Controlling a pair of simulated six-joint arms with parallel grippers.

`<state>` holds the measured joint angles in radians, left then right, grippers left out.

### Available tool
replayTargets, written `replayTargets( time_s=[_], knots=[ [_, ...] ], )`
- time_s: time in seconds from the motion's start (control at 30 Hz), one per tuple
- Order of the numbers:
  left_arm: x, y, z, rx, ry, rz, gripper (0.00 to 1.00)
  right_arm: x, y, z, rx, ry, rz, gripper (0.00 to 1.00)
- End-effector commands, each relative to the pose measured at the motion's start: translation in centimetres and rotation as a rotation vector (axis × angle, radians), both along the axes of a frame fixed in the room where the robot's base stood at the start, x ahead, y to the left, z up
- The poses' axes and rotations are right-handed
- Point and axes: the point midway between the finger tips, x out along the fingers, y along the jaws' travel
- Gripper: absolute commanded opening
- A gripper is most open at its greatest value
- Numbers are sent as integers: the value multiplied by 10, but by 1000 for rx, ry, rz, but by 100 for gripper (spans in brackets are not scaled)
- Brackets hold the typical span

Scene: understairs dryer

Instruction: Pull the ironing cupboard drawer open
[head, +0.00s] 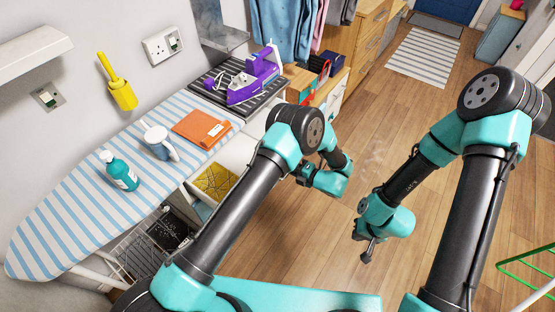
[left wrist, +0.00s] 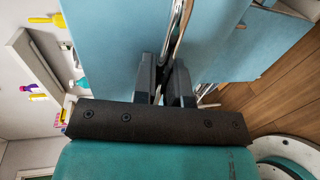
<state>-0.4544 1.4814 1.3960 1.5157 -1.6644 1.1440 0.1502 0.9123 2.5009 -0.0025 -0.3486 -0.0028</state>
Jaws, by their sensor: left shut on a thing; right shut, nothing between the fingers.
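In the left wrist view, the two dark fingers of my left gripper (left wrist: 162,88) are closed around a thin chrome bar handle (left wrist: 178,35). The handle runs along a flat blue-grey front (left wrist: 115,40), which I take for the drawer front. In the head view, my left gripper (head: 301,172) is to the right of the ironing board, and my left arm hides much of the cupboard there. My right gripper (head: 368,250) is shut and empty above the wooden floor.
A wire basket (head: 130,255) is below.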

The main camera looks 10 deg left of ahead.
Motion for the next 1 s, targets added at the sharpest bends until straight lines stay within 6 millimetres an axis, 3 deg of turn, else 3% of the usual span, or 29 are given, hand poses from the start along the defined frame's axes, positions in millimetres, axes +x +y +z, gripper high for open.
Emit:
replayTargets(
  time_s=[0.1,0.3,0.73,0.77,1.0],
  knots=[
    [-10,-19,0,1,-1,-3,0,0,0,0,0,0,0,0],
    [-19,-35,0,0,0,-1,0,0,0,0,0,0,0,0],
    [-20,-38,0,-1,1,1,0,0,0,0,0,0,0,0],
    [-20,-38,0,-1,1,1,15,0,0,0,0,0,0,0],
    [-20,-38,0,-1,1,1,36,0,0,0,0,0,0,0]
  ],
)
